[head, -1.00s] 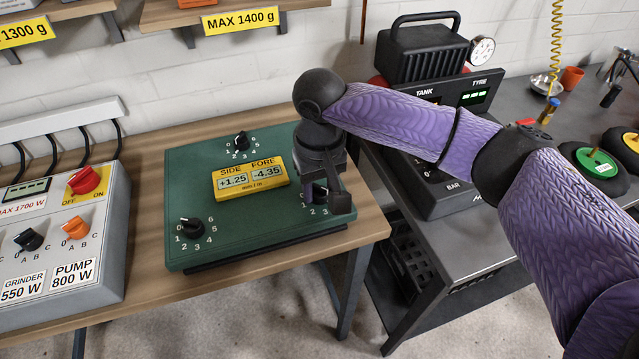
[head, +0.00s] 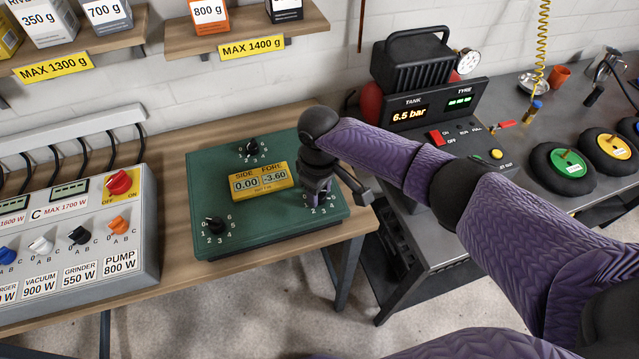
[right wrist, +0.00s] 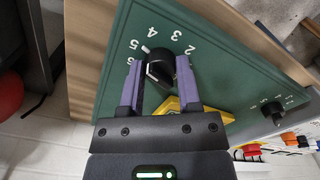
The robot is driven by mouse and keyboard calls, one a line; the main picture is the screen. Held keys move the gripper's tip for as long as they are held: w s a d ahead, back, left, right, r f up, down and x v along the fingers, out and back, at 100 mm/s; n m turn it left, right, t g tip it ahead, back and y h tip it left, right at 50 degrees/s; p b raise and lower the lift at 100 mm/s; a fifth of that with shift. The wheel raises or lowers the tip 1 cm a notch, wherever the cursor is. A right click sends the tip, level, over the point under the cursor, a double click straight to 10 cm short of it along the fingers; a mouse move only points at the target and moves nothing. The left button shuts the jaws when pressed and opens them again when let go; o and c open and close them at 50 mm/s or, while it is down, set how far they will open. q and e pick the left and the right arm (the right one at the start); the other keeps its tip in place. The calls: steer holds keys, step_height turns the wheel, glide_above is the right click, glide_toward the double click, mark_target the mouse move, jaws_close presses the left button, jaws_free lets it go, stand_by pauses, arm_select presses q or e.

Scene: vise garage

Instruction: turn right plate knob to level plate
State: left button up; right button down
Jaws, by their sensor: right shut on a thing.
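The green plate (head: 270,225) lies on the wooden bench with several black knobs and a yellow tilt display (head: 262,178) reading SIDE 0.00 and FORE -3.60. My right gripper (head: 318,197) is over the plate's right knob and mostly hides it in the head view. In the right wrist view, the gripper (right wrist: 158,82) is shut on this black knob (right wrist: 160,67), one finger on each side. The knob's white mark points to about 4 or 5. The back knob (head: 252,147) and front-left knob (head: 215,225) are free. My left gripper is out of view.
A grey power panel (head: 75,235) with switches stands left of the plate. The compressor (head: 412,72) and its control box, reading 6.5 bar, stand on the dark bench at right. Shelves with boxes hang above. Bare wood (head: 170,180) shows between panel and plate.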

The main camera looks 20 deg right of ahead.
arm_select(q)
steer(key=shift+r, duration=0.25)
arm_select(e)
steer(key=shift+n, duration=0.6)
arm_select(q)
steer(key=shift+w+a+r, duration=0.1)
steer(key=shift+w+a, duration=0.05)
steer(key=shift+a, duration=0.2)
arm_select(e)
steer(key=shift+c, duration=1.5)
jaws_free()
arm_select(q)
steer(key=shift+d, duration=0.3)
